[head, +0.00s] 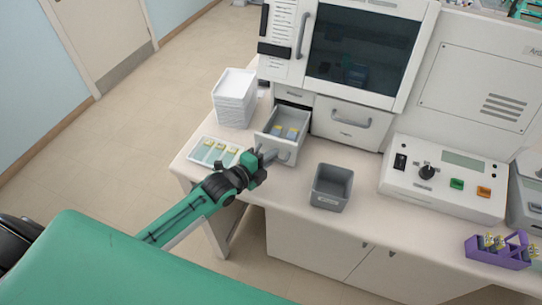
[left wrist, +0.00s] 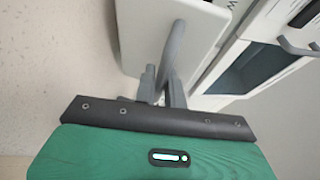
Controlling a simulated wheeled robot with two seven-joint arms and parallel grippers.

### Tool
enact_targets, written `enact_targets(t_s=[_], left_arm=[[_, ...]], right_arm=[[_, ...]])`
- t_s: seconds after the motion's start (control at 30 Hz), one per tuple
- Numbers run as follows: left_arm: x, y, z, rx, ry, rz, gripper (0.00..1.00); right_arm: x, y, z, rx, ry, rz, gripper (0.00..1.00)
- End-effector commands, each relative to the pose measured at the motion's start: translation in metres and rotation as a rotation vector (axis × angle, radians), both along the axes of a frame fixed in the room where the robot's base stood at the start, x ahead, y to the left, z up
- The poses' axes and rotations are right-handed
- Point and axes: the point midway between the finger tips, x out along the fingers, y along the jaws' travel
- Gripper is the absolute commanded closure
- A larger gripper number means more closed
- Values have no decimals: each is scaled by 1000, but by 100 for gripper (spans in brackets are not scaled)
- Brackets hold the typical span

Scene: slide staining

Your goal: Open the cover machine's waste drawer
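The white cover machine (head: 290,60) stands at the back of the bench with a dark window (head: 362,50). My left gripper (head: 266,158) is at the front of this drawer. In the left wrist view its fingers (left wrist: 162,88) are closed about the curved grey handle (left wrist: 174,52). A wider drawer (head: 338,117) to the right is shut. The drawer labels are too small to read. My right gripper is not in view.
A tray of slides (head: 200,157) lies left of the open drawer, with a stack of white trays (head: 235,96) behind. A grey bin (head: 331,187) stands right of it. Further right are a control box (head: 440,192) and a purple rack (head: 497,254).

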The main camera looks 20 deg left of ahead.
Motion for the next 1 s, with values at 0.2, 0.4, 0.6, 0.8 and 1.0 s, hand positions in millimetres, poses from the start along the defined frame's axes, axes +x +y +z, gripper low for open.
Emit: enact_targets(t_s=[0.2,0.4,0.6,0.8,1.0], left_arm=[[0,0,0,0,1,0,80],[-4,2,-1,0,1,0,80],[-29,13,2,3,0,-2,80],[-62,29,8,3,3,-1,80],[-91,43,15,4,3,0,80]], right_arm=[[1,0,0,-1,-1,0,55],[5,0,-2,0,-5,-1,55],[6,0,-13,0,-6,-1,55],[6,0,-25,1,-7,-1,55],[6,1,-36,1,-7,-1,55]])
